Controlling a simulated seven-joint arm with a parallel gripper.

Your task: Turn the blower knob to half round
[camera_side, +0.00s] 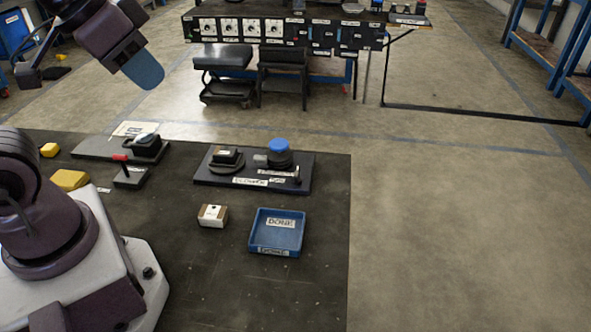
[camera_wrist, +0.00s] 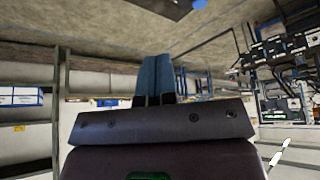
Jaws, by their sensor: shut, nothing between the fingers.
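A dark panel (camera_side: 205,179) lies on the black table. It carries a round blue-topped knob (camera_side: 279,147) at its right and a low black round part with a block-like top (camera_side: 227,160) at its left. White labels sit along the panel's front, too small to read surely, so I cannot tell which part is the blower knob. My gripper (camera_side: 146,72) is high at the upper left, well away from the panel, with blue fingers together and empty. In the wrist view its fingers (camera_wrist: 159,78) point out over the room; no panel or knob is recognisable there.
A blue tray (camera_side: 258,237) labelled DONE and a small white-and-brown box (camera_side: 213,215) sit in front of the panel. A red-handled lever block (camera_side: 130,176), a grey plate (camera_side: 92,148) with a black device and yellow blocks (camera_side: 70,180) are to the left. The table's front right is clear.

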